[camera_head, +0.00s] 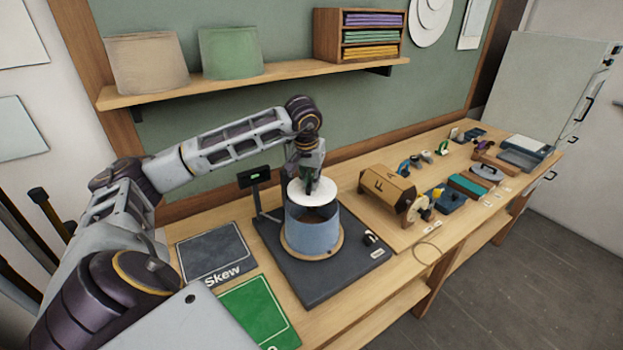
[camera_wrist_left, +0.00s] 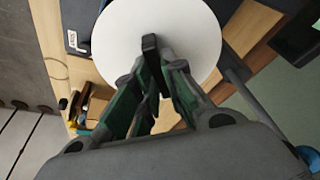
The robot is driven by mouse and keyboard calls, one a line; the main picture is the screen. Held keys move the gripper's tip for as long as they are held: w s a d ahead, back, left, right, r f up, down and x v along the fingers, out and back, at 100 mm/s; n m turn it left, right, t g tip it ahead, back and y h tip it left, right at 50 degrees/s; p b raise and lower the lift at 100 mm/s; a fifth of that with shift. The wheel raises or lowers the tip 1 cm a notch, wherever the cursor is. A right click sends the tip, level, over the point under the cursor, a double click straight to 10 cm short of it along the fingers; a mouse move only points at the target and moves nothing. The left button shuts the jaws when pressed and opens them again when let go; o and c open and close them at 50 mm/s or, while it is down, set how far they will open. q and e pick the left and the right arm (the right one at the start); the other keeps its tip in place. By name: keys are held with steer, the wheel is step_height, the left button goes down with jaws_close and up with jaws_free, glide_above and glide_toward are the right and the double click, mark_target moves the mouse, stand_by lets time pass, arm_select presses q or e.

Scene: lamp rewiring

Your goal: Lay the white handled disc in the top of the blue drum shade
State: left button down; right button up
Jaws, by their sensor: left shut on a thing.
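The blue drum shade (camera_head: 312,232) stands upright on a round wooden base (camera_head: 334,249) on a dark mat. The white handled disc (camera_head: 314,194) is over the top of the shade, and its far part looks raised. My left gripper (camera_head: 309,184) is above the disc, pointing down, shut on its handle. In the left wrist view, the gripper (camera_wrist_left: 151,75) is shut on the dark handle (camera_wrist_left: 150,43) in front of the white disc (camera_wrist_left: 190,35). The disc hides the shade there. I cannot tell whether the disc touches the rim. My right gripper is not in view.
The dark mat (camera_head: 290,279) holds a small post with a black display (camera_head: 254,177) behind the shade. A wooden drum (camera_head: 386,190) stands to the right. A grey card marked Skew (camera_head: 213,254) and a green card (camera_head: 259,312) lie to the left and front. A shelf (camera_head: 260,80) hangs above.

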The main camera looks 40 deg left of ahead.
mark_target(311, 195)
arm_select(q)
steer(key=shift+f, duration=0.1)
steer(key=shift+f+b, duration=1.15)
steer(key=shift+f, duration=0.35)
steer(key=shift+f+b, duration=1.05)
steer(key=shift+f, duration=0.55)
steer(key=shift+f, duration=0.15)
stand_by(0.3)
steer(key=c, duration=1.4)
jaws_free()
